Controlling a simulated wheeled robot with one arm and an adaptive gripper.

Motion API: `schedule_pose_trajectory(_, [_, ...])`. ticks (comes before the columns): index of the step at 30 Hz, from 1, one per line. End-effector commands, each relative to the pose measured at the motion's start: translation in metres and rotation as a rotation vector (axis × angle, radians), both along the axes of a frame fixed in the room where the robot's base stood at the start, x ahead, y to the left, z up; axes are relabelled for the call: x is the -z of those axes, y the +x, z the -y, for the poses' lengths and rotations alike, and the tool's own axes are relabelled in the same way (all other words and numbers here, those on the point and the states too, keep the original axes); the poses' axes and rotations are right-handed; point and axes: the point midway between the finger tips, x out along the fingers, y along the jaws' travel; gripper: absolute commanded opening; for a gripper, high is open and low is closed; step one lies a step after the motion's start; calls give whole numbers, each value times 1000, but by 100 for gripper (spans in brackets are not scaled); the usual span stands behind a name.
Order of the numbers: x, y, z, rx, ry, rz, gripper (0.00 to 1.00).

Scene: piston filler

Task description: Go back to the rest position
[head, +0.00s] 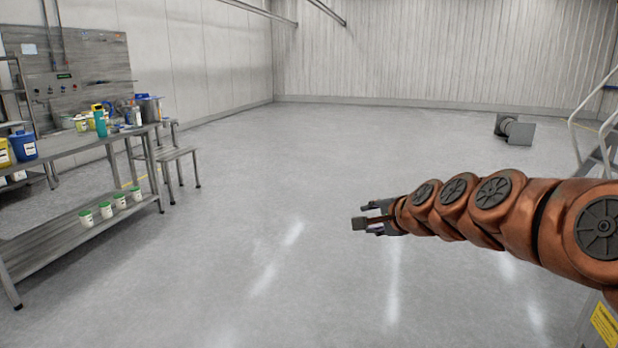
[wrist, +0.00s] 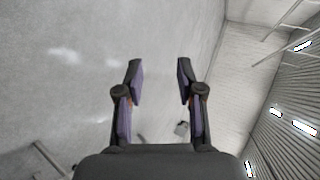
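My gripper (head: 366,220) is at the end of my copper-coloured arm, which reaches in from the right in the head view. It hangs over open grey floor, away from the bench. In the wrist view my gripper (wrist: 160,80) has its two dark fingers with purple pads spread apart. Nothing is between them, only floor behind.
A metal bench (head: 85,142) with tubs and bottles stands at the left. Several small white jars with green lids sit on its lower shelf (head: 60,246). A small metal table (head: 172,154) is beside it. A grey object (head: 516,130) lies far right, near stair rails (head: 588,118). The middle floor is clear.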

Motion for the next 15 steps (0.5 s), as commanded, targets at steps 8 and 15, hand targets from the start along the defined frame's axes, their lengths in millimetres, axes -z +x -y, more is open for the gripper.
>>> schedule_pose_trajectory(8, [19,-164,-39,-488,-448,-250,37])
schedule_pose_trajectory(15, [36,-307,-9,-842,-713,-500,37])
